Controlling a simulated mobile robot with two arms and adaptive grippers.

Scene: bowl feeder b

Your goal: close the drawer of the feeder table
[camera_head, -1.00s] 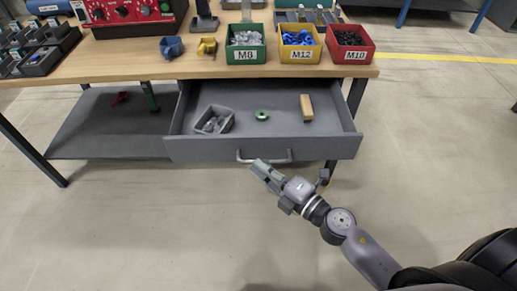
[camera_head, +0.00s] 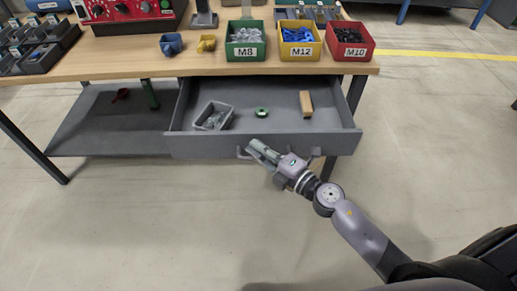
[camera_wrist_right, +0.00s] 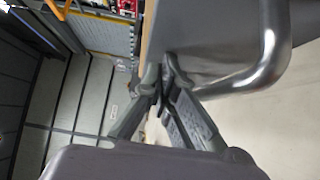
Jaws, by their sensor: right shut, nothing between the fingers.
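The grey drawer (camera_head: 200,146) of the feeder table (camera_head: 120,70) is pulled out towards me. Its bar handle (camera_head: 239,152) is on the middle of the front panel. My right gripper (camera_head: 252,147) is shut and empty, with its tips at the handle, covering part of it. In the right wrist view the closed fingertips (camera_wrist_right: 168,75) are close to the drawer front, and the curved metal handle (camera_wrist_right: 268,65) passes beside them. I cannot tell whether they touch. My left gripper is not in view.
Inside the drawer are a grey bin (camera_head: 213,116) of parts, a green ring (camera_head: 261,112) and a wooden block (camera_head: 305,103). Green (camera_head: 246,52), yellow (camera_head: 300,52) and red (camera_head: 350,53) bins stand on the tabletop. The floor in front is clear.

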